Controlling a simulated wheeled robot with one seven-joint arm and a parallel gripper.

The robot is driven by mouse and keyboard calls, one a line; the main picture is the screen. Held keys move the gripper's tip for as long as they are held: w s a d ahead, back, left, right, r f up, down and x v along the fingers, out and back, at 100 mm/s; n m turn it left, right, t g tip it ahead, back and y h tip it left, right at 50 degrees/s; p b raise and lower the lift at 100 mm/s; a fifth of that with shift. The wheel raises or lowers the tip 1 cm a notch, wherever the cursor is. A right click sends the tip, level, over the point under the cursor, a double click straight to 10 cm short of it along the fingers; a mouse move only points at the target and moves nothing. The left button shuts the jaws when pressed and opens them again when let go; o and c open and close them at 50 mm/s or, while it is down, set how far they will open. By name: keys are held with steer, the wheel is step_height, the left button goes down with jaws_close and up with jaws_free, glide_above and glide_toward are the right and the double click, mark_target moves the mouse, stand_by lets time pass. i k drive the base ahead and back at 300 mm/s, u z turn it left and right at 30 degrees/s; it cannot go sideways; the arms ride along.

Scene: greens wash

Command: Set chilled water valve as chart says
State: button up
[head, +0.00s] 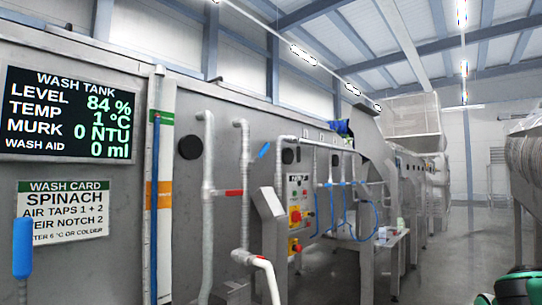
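The wash card (66,211) hangs on the grey tank wall at the left. It reads spinach, air taps 1 + 2, weir notch 2, and a last line, partly cut off, ending "6 °C or colder". Above it the display (68,115) reads level 84 %, temp 1 °C, murk 0 NTU, wash aid 0 ml. A blue upright handle (22,248) stands at the lower left edge. A small tilted blue lever (263,150) and a red lever (234,192) are by the white pipes. No label showing which is the chilled water valve is readable. My gripper is not in view.
White pipes (207,215) stand out from the wall. A control box (297,205) with red and yellow switches is beyond them, then blue hoses (345,215). Open grey floor (455,250) runs down the right. A green and black object (518,287) is at the bottom right.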

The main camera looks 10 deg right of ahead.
mark_target(266, 146)
steer(key=i, duration=0.95)
steer(key=u, duration=0.05)
